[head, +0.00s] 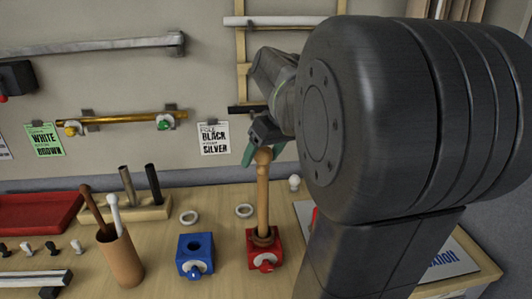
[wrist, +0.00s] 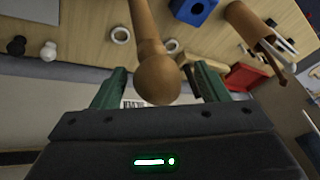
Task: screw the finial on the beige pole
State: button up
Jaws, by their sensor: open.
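The beige pole (head: 262,205) stands upright in a red clamp block (head: 255,247) on the table. A round beige finial (head: 264,155) sits at its top end; how tightly it is seated cannot be told. My gripper (head: 262,146) is at the finial, its near parts partly hidden by my arm in the head view. In the wrist view the finial (wrist: 158,82) lies between the two green fingers of my open gripper (wrist: 159,70), with a gap on each side. The pole (wrist: 142,22) runs away behind it.
A blue block (head: 195,257) and a brown cup of sticks (head: 120,258) stand left of the red block. White rings (head: 189,217), a wooden holder (head: 145,208) and a red tray (head: 38,212) lie behind. Wall rods (head: 118,118) hang at the back.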

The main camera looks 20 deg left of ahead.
jog(key=n+g+p, duration=0.1)
jog(key=n, duration=0.2)
jog(key=shift+w+r+n+g, duration=0.1)
jog(key=shift+n+g, duration=0.2)
jog(key=n+g+p, duration=0.1)
jog(key=n, duration=0.2)
jog(key=shift+h+p, duration=0.3)
jog(key=shift+p, duration=0.05)
jog(key=n+g+h+p, duration=0.1)
jog(key=n+g, duration=0.1)
jog(key=n, duration=0.3)
jog(key=n+h+p, duration=0.1)
jog(key=n, duration=0.2)
jog(key=shift+g+h, duration=0.3)
